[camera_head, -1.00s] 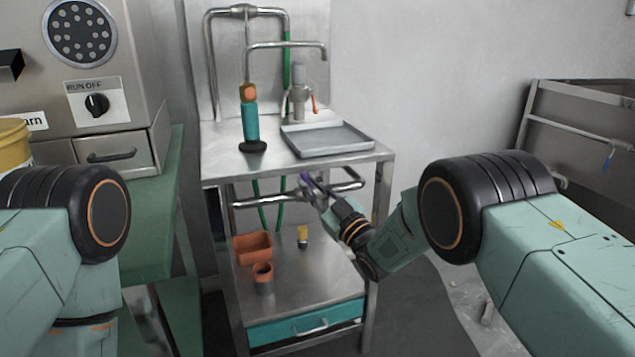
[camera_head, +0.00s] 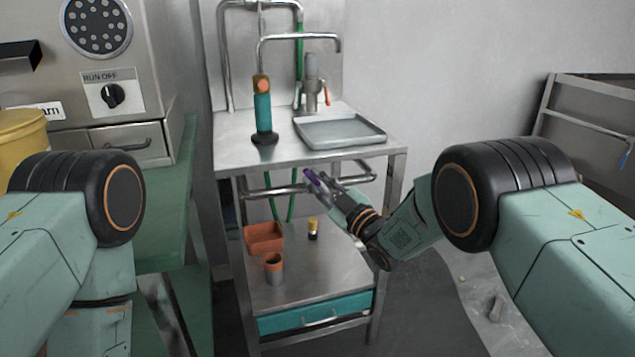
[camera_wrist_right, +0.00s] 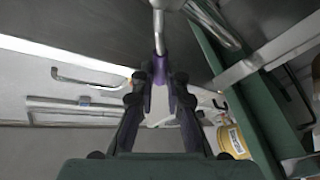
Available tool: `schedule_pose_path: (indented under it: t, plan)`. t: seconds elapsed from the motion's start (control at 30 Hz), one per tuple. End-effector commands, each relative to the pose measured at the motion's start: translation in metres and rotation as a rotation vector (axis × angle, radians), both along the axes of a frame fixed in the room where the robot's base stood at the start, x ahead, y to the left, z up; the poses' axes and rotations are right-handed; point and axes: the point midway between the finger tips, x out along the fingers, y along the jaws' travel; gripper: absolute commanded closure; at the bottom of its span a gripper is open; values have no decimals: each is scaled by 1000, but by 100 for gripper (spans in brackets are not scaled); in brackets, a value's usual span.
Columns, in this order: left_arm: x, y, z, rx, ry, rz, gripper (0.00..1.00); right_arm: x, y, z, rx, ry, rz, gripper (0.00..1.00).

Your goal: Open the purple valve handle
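The purple valve handle (camera_head: 311,178) shows as a small purple piece just below the front edge of the metal bench's top. It also shows in the right wrist view (camera_wrist_right: 159,44), at the end of a pale metal stem. My right gripper (camera_head: 322,184) is at the handle, reaching in from the lower right. In the right wrist view its two dark fingers (camera_wrist_right: 163,82) stand close together, with the purple piece at their tips. I cannot tell whether they are clamped on it. My left arm shows at the left, but its gripper is out of view.
The metal bench (camera_head: 250,158) carries a grey tray (camera_head: 340,143) and a teal-handled tool (camera_head: 263,115). Pipes (camera_head: 275,190) run under its top. Its lower shelf holds orange containers (camera_head: 264,238). A green table (camera_head: 168,215) stands at the left.

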Motion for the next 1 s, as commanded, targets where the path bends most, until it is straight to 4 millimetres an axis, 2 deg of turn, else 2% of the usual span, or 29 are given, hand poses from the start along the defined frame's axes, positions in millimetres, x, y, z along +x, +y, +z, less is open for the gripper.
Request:
schedule_pose_path:
  t: [0.03,0.27,0.67,1.0]
  plan:
    - [0,0,0,0,0,0,100,-1,0,-3,-1,6,1,83]
    - [0,0,0,0,0,0,100,0,0,-1,0,3,0,64]
    - [0,0,0,0,0,0,100,-3,-4,-2,1,3,-1,64]
    - [0,0,0,0,0,0,100,-39,-34,-11,1,4,-2,64]
